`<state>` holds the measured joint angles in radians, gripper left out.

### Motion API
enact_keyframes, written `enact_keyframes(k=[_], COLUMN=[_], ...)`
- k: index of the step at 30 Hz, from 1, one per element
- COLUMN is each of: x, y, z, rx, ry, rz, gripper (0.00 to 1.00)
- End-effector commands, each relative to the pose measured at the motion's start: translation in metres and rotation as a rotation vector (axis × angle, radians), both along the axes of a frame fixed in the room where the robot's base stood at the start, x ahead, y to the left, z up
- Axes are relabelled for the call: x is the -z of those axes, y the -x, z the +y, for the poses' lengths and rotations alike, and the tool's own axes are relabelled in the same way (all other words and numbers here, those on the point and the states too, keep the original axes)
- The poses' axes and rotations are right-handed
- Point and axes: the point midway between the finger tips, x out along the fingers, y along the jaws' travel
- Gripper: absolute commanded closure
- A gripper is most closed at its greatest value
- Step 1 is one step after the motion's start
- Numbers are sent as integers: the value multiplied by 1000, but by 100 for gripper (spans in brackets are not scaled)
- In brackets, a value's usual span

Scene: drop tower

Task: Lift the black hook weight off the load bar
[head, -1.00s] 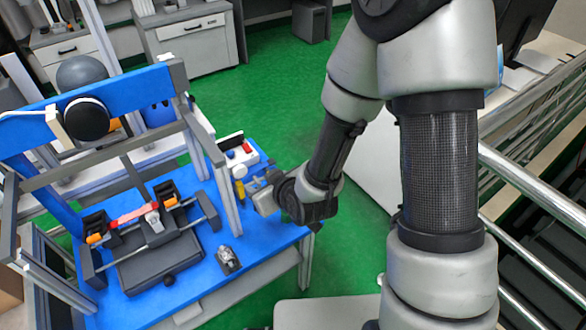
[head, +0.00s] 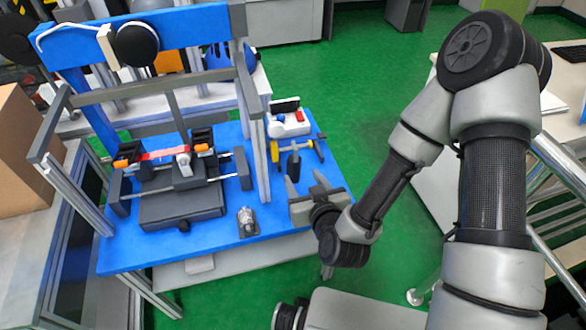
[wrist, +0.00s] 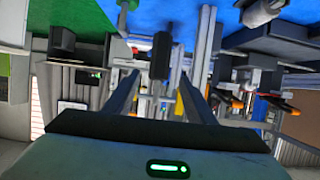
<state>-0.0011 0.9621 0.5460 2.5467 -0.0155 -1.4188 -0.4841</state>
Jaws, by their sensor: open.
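The black hook weight (head: 294,163) hangs upright at the load bar (head: 299,147), near the right end of the blue table. In the wrist view, the black weight (wrist: 160,57) shows beyond and between the two fingers (wrist: 157,92). It appears apart from them, though the exact gap is hard to tell. The hook is too small to make out clearly.
The drop tower's grey frame post (head: 252,125) stands just left of the bar. A white box with a red part (head: 290,124) sits behind it. A small metal piece on a dark base (head: 247,222) stands left of my gripper. Green floor is open right of the table.

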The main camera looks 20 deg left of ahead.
Motion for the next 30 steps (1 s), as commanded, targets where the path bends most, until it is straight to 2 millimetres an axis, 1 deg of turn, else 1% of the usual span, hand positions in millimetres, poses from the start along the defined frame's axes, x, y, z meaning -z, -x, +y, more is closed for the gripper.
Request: enact_keyframes(k=[1,9,18,24,30], x=[5,25,47,54,56], y=[-8,-51,-95,-110,-115], z=[4,30,57,68,71], rx=[2,3,1,0,0], ry=[-2,-1,-1,0,1], rz=[-2,0,-1,1,1], gripper=[50,50,50,50,50])
